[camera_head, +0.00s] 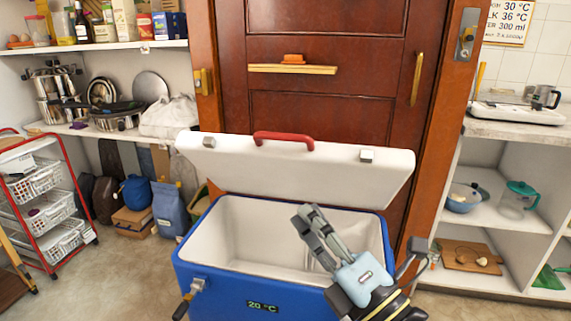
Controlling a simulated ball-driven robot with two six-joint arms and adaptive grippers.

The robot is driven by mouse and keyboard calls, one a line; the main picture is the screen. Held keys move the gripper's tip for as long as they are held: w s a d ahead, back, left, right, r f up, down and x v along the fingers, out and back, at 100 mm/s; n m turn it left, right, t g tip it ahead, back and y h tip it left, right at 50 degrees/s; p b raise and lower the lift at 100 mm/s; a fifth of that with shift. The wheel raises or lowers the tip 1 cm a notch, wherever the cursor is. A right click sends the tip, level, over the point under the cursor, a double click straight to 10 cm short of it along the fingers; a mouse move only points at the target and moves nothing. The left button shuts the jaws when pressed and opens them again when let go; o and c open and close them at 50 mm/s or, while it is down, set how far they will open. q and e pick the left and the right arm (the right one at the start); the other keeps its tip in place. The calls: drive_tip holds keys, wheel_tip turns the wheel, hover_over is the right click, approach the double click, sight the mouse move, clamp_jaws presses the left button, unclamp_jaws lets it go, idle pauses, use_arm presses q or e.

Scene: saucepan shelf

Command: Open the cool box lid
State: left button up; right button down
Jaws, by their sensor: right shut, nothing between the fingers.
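The cool box (228,283) is blue with a white inside and stands on the floor at the bottom middle. Its white lid (340,172) is raised and tilted back at the rear edge, with a red handle (284,137) on top. The inside shows and looks empty where it is not covered. A front latch (196,287) sits at the left, and a display reads 20 °C. My right gripper (307,215) is shut and empty, over the right part of the opening, in front of the lid and apart from the handle. My left gripper is not in view.
A brown wooden door (330,80) stands behind the box. Shelves with pots and a red trolley (60,180) with white baskets are at the left. A white counter (515,132) with open shelves is at the right. Bare floor shows left of the box.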

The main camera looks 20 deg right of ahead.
drive_tip(key=p, duration=0.2)
approach(264, 136)
drive_tip(key=w+a, duration=0.2)
drive_tip(key=a, duration=0.1)
drive_tip(key=shift+w+d+r, duration=0.3)
drive_tip(key=shift+w+d, duration=0.15)
drive_tip(key=shift+w, duration=0.15)
drive_tip(key=shift+w+d+r, duration=0.3)
drive_tip(key=shift+w+d, duration=0.2)
drive_tip(key=shift+w, duration=0.15)
drive_tip(key=shift+r+p, duration=0.1)
drive_tip(key=shift+p, duration=0.2)
